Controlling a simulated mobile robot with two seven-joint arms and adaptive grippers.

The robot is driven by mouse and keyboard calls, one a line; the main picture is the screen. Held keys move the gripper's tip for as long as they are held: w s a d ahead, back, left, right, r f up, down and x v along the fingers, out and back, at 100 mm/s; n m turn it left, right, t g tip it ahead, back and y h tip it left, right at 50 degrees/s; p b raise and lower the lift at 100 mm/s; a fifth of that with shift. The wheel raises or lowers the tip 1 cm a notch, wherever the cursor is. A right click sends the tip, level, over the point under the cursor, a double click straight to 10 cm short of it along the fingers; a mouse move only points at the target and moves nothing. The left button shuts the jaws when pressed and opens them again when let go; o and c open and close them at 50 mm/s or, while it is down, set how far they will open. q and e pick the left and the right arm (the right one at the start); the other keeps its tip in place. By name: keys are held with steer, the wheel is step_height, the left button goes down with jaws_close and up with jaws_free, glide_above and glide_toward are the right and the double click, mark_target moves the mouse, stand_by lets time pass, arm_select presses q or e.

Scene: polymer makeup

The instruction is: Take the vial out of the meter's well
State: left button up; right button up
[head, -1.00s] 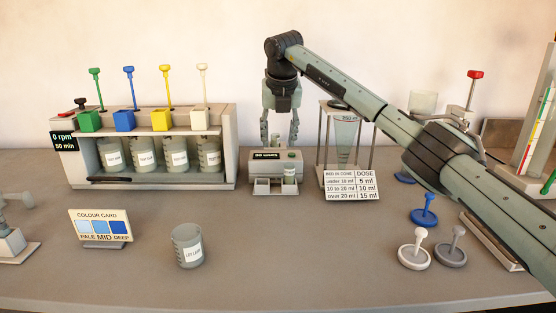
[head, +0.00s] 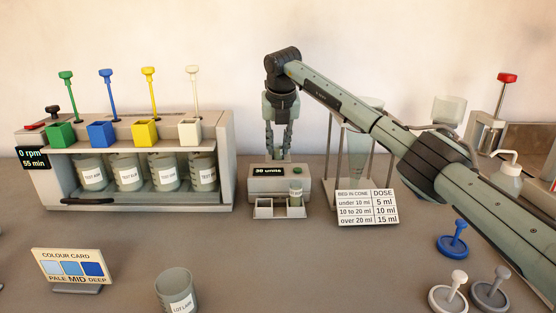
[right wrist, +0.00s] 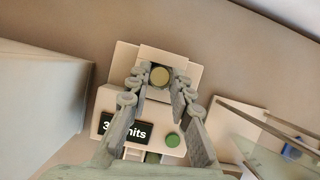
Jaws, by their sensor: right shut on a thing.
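The meter (head: 267,171) is a beige box with a "30 units" display and a green button. It stands at the back middle of the table. In the right wrist view, the vial (right wrist: 159,77) shows as a round olive top in the dark square well of the meter (right wrist: 106,101). My right gripper (head: 279,152) points down over the back of the meter. Its fingers (right wrist: 160,80) are shut on the vial, one on each side. The vial's lower part is hidden in the well. My left gripper is not in view.
Another vial (head: 296,192) stands in the right compartment of a small tray (head: 264,211) before the meter. The stirrer rack (head: 222,181) is close on the left. The cone stand (head: 332,160) and dose card (head: 367,207) are close on the right. The table in front is mostly clear.

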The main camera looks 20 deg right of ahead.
jaws_close()
